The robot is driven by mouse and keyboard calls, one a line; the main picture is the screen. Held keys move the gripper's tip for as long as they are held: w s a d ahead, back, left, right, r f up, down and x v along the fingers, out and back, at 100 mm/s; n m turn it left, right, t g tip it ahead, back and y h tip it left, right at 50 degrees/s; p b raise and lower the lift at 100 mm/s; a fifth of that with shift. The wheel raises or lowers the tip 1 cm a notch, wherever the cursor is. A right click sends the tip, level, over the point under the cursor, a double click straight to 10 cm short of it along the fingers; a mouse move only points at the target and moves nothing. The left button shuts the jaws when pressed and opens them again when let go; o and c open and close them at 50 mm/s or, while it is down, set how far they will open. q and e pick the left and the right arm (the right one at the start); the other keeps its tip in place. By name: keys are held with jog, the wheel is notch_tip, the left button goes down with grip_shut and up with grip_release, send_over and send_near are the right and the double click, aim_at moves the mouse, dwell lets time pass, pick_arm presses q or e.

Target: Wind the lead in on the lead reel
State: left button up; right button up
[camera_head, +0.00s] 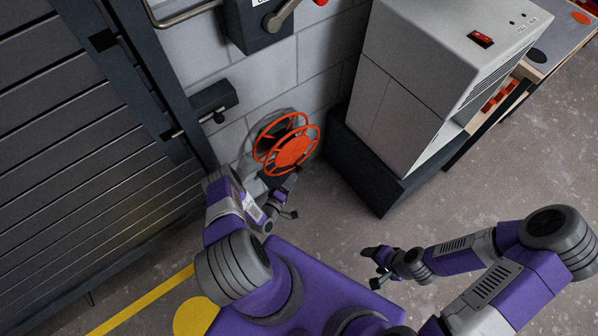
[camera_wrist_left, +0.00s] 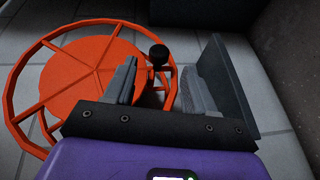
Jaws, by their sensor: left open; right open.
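The lead reel (camera_head: 291,152) is orange, with a round disc and spoked rims, low against the grey block wall. In the left wrist view its orange disc (camera_wrist_left: 85,75) fills the left side. A black crank knob (camera_wrist_left: 158,55) stands out near the reel's right rim. My left gripper (camera_head: 291,192) is just below the reel. Its open fingers (camera_wrist_left: 172,75) have the knob in view between and beyond their tips; I cannot tell whether they touch it. The lead itself is not clearly visible. My right gripper (camera_head: 371,267) is open and empty above the floor at lower right.
A large grey cabinet (camera_head: 400,85) on a dark base (camera_head: 365,165) stands right of the reel. A dark slatted shutter (camera_head: 80,150) is at left. A dark bracket (camera_head: 208,105) and a box with a lever (camera_head: 258,22) are on the wall. Floor (camera_head: 480,190) at right is clear.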

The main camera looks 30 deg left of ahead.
aim_at(299, 170)
pick_arm(q)
jog(key=w, duration=0.2)
jog(key=w+b, duration=0.1)
jog(key=w, duration=0.1)
jog(key=w+b, duration=0.1)
jog(key=w, duration=0.2)
jog(key=shift+w+a+f, duration=0.1)
jog(key=shift+a+f, duration=0.1)
jog(key=shift+f, duration=0.1)
grip_shut()
